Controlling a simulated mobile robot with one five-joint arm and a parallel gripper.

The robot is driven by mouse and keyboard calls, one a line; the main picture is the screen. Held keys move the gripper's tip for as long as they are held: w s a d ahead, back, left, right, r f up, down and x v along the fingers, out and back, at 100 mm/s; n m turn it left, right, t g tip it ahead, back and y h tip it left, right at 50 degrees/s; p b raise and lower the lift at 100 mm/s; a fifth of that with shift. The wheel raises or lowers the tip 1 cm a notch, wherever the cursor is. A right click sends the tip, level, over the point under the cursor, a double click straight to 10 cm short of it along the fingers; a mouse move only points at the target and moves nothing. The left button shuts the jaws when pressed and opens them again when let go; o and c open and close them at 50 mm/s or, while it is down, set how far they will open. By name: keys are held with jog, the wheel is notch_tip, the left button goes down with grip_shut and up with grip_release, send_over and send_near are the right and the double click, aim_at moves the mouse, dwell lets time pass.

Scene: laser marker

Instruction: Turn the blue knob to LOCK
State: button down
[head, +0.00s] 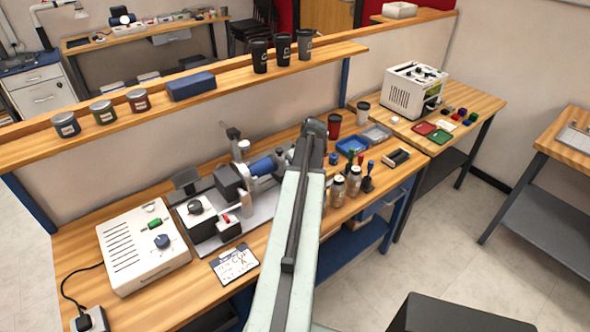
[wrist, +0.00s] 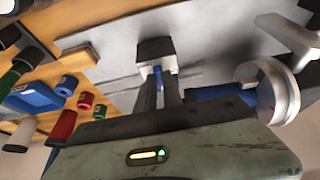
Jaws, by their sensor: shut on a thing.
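In the wrist view my gripper (wrist: 159,92) points at a black block with a pale bracket (wrist: 154,55) on a grey plate. Its two dark fingers are closed on a small blue knob (wrist: 158,72) at the block. Only a sliver of this knob shows between the fingers, so its angle and any LOCK marking cannot be read. In the head view my arm hides the gripper and this knob. Another blue knob (head: 162,241) is on the front of the white control box (head: 140,255) at the left of the bench, away from my arm.
The marking machine's grey base (head: 262,210) lies left of my arm. A silver round chuck (wrist: 270,90) is close right of my gripper in the wrist view. Bottles (head: 336,190), a red cup (head: 334,126) and a blue tray (head: 351,146) stand right of my arm.

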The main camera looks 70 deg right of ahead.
dwell(0.5)
jog(key=c, duration=1.5)
grip_release()
jog(key=p+v, duration=0.7)
jog(key=shift+s+r, duration=0.1)
jog(key=shift+r, duration=0.3)
notch_tip(320, 180, up, 7)
jog(key=p, duration=0.7)
